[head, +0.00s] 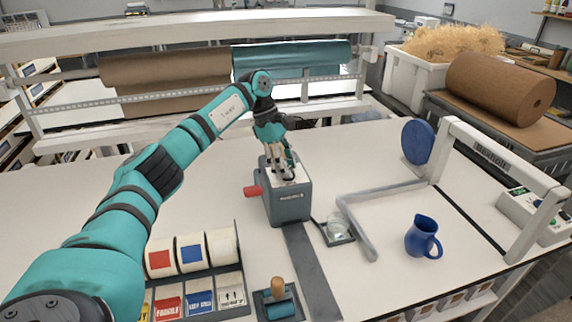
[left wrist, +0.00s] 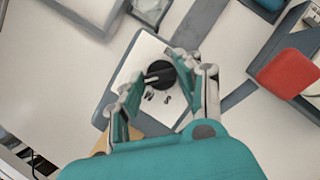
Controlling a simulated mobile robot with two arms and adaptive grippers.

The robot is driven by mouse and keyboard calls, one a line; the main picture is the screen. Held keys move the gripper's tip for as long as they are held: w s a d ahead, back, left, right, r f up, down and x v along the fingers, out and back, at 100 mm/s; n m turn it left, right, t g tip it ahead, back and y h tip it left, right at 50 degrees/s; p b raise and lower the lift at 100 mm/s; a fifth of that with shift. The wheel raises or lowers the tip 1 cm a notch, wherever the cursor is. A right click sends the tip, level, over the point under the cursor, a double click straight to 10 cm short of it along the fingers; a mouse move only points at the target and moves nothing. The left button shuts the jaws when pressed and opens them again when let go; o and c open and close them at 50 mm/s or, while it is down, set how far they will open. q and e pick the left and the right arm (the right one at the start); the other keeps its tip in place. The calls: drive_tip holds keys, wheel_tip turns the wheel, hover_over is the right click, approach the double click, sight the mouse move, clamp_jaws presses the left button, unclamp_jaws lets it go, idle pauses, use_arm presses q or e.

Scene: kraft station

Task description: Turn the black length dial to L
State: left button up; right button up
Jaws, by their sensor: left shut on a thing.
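The grey dispenser machine (head: 288,208) stands on the white table with a white top plate. The black length dial (left wrist: 160,75) sits on that plate, and its pointer bar points to the left in the left wrist view. The letters M and S show beside the dial; I cannot make out an L, which may be behind a finger. My left gripper (head: 284,174) is above the machine top, pointing down. In the left wrist view, my left gripper (left wrist: 158,68) has its fingers on both sides of the dial and is shut on it. My right gripper is not in view.
A red handle (head: 252,191) sticks out of the machine's left side. Label rolls (head: 190,252) and a wooden-handled tool (head: 279,295) are in front.

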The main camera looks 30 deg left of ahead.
use_arm(q)
drive_tip(key=shift+m, duration=0.3)
idle(0.4)
drive_tip(key=o, duration=1.1)
drive_tip(key=shift+o, duration=0.2)
drive_tip(key=shift+r, duration=0.1)
drive_tip(key=v, duration=1.2)
drive_tip(key=shift+w, duration=0.2)
